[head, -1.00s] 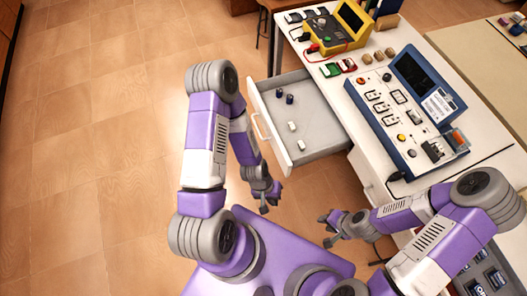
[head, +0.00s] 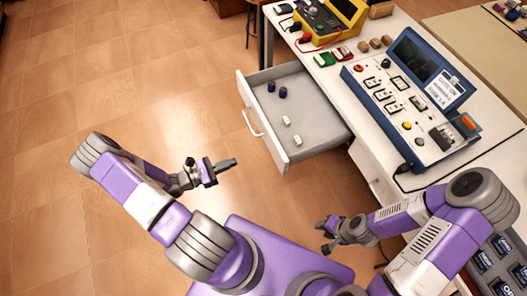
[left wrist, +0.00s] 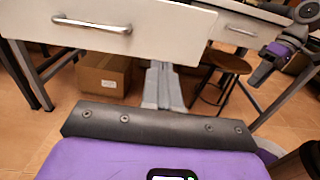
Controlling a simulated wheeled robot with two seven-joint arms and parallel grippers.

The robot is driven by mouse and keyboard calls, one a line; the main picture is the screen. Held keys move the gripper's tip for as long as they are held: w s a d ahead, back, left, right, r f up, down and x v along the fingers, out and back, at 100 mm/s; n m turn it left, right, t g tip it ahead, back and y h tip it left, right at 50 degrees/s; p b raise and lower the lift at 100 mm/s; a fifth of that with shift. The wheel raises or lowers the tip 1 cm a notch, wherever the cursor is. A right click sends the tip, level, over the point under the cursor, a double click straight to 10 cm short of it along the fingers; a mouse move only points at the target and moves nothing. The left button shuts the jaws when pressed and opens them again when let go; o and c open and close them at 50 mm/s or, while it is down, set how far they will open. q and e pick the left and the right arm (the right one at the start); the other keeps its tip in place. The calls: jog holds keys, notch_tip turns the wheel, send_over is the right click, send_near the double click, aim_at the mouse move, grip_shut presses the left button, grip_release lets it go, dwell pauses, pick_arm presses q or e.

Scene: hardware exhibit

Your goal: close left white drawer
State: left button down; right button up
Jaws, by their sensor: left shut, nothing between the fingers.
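The white drawer (head: 312,138) is pulled out from the left side of the white table. Its front panel with a bar handle (head: 252,123) faces left. Two dark blue cylinders and two small white pieces lie inside. My left gripper (head: 232,163) is shut and empty, in front of the drawer front and apart from it, to its lower left. In the left wrist view its closed grey fingers (left wrist: 163,85) point toward the drawer front (left wrist: 110,38), whose handle shows at upper left. My right gripper (head: 322,235) is open and empty, below the drawer.
The table (head: 395,25) carries a yellow meter (head: 330,18) and a blue instrument panel (head: 410,95). A second drawer (left wrist: 245,30) is shut in the left wrist view. A cardboard box (left wrist: 102,75) and a stool (left wrist: 225,63) stand below. The floor left of the drawer is clear.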

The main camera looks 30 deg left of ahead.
aim_at(272, 148)
pick_arm(q)
jog(key=b+x, duration=0.2)
jog(key=x, duration=1)
jog(key=shift+d+b, duration=0.25)
jog(key=shift+b, duration=0.1)
jog(key=shift+w+d, duration=0.35)
jog(key=shift+w, duration=0.15)
